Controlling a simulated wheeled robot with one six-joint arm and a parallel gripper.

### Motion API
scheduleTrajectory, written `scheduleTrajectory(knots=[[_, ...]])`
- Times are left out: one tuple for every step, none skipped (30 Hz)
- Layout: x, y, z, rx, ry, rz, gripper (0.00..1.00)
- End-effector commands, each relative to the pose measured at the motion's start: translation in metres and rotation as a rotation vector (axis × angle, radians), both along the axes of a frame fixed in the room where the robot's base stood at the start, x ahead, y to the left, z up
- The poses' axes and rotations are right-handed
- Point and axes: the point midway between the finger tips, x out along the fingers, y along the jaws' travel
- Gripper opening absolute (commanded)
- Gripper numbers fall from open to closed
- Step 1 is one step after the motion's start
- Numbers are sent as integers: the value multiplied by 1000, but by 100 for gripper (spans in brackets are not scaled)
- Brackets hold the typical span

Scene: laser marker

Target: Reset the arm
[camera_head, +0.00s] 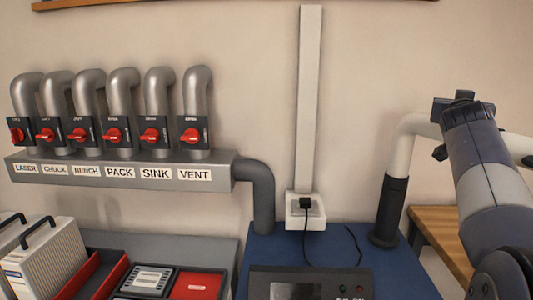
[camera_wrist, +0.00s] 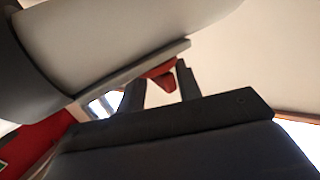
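My arm (camera_head: 490,170) stands raised at the right of the head view, in front of the wall and a wooden bench. Its dark upper end is near the top right, and I cannot make out the gripper fingers there. In the wrist view, my gripper (camera_wrist: 159,76) shows two dark fingers standing apart. A small red shape (camera_wrist: 160,73) shows between them, apparently behind; its distance and identity are unclear. A pale rounded arm-like part fills the wrist view's upper left.
Several pipes with red-handled valves (camera_head: 113,135) rise from a labelled grey manifold (camera_head: 120,171) on the left. A blue table (camera_head: 335,247) carries a dark control box (camera_head: 310,283). A socket (camera_head: 306,211) with a plugged-in cord is on the wall. A wooden bench (camera_head: 436,222) stands by my arm.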

Motion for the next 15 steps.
scheduleTrajectory(knots=[[0,-1,5,1,2,4,33],[0,-1,5,0,2,8,33],[0,-1,5,-1,1,12,33],[0,-1,5,0,2,15,33],[0,-1,5,-1,1,18,33],[1,-1,5,-1,1,22,33],[1,-1,5,-2,1,25,33],[1,-2,5,-2,0,28,33],[0,-2,5,-1,1,32,33],[0,-2,5,-1,1,35,33],[0,-2,5,-2,1,38,33],[0,-2,5,-1,0,41,33],[0,-2,5,-1,0,44,33],[0,-2,5,-2,-1,47,33],[0,-2,5,-1,0,50,33]])
